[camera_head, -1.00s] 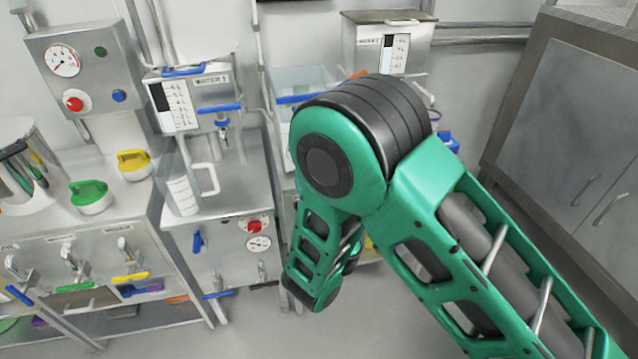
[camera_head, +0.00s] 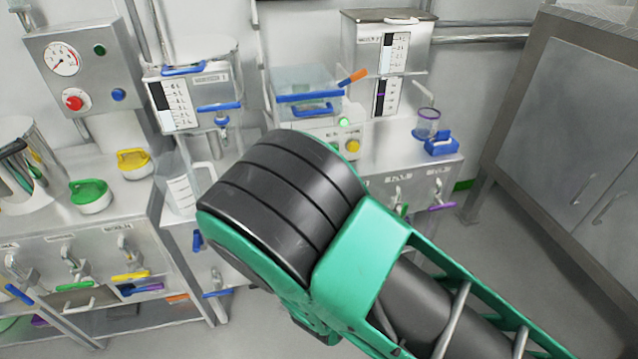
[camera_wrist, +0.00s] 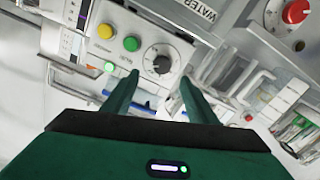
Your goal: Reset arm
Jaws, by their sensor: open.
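My green and black arm (camera_head: 400,285) crosses the lower middle of the head view, its thick elbow joint in front of the benches. My gripper shows in the wrist view (camera_wrist: 155,100), with two green fingers apart and nothing between them. Beyond the fingers is a panel with a dial (camera_wrist: 158,60) and yellow and green buttons; the fingers appear clear of it. The gripper itself is hidden in the head view.
A measuring jug (camera_head: 186,188) stands left of my elbow. Green (camera_head: 91,196) and yellow (camera_head: 134,163) handled cups sit on the left bench. Hoppers line the wall. A grey cabinet (camera_head: 575,140) stands at right, with open floor before it.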

